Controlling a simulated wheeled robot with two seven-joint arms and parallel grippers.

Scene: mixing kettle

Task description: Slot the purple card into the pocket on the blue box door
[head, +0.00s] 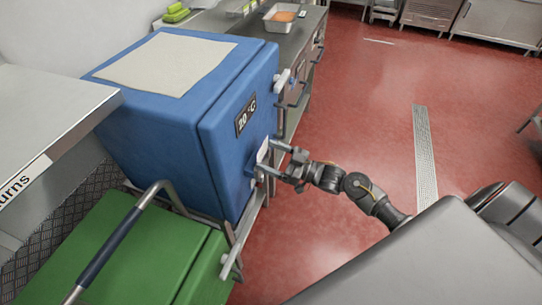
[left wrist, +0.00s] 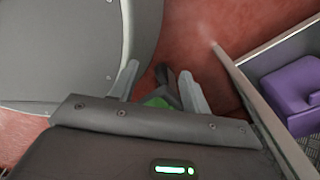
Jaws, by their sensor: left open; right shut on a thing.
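No purple card shows clearly. My left gripper (left wrist: 160,90) is open and empty in the left wrist view, away from the box.
A green box (head: 150,250) with a bar handle stands in front of the blue box. A steel counter (head: 50,120) is at left, another (head: 285,45) behind with a tray (head: 283,17). A purple box (left wrist: 292,88) shows in the left wrist view. Red floor (head: 360,110) is clear at right.

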